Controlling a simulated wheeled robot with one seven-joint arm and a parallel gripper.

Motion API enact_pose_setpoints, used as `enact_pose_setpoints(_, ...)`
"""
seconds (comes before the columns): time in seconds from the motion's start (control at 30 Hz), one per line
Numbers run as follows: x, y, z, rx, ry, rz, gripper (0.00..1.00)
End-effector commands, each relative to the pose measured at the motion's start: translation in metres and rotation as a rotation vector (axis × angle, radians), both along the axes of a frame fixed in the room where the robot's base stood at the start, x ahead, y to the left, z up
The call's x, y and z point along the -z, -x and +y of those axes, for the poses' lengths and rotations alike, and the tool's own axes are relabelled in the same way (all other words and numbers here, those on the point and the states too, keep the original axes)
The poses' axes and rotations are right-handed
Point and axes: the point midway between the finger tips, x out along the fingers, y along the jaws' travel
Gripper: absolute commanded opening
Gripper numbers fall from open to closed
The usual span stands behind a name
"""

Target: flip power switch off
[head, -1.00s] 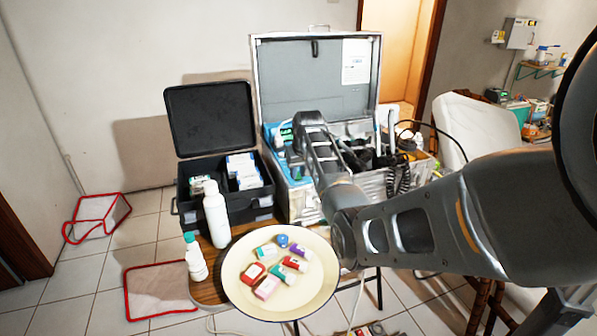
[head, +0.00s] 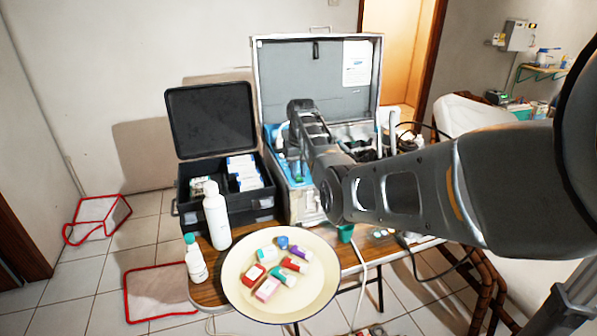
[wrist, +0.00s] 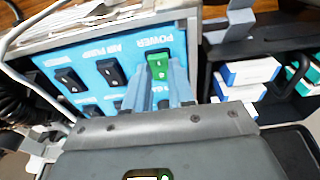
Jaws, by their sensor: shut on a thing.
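The green power switch (wrist: 158,66) sits on a blue panel (wrist: 111,72) under the word POWER in the wrist view. My gripper (wrist: 171,88) reaches to this switch. Its narrow fingers are shut on the switch, with the fingertips around its lower part. The switch's lower edge is partly hidden by the fingers.
Black rocker switches (wrist: 110,72) sit left of the power switch on the panel. A black box (head: 230,205) with white cartons stands left of the case. A white bottle (head: 216,215) and a round cream tray (head: 240,290) of small coloured items are in front.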

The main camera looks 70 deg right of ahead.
Motion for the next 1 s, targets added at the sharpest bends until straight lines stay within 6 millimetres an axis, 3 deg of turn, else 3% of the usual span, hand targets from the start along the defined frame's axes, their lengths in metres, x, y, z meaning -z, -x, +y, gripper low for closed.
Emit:
enact_pose_setpoints(0.03,0.000,0.000,0.000,0.000,-0.001,0.001,0.00)
enact_pose_setpoints(0.07,0.000,0.000,0.000,0.000,-0.001,0.001,0.24)
enact_pose_setpoints(0.17,0.000,0.000,0.000,0.000,0.000,0.000,0.34)
enact_pose_setpoints(0.47,-0.003,0.000,0.000,0.000,0.001,-0.001,0.34)
enact_pose_setpoints(1.0,-0.073,0.006,0.007,0.001,0.001,-0.001,0.34)
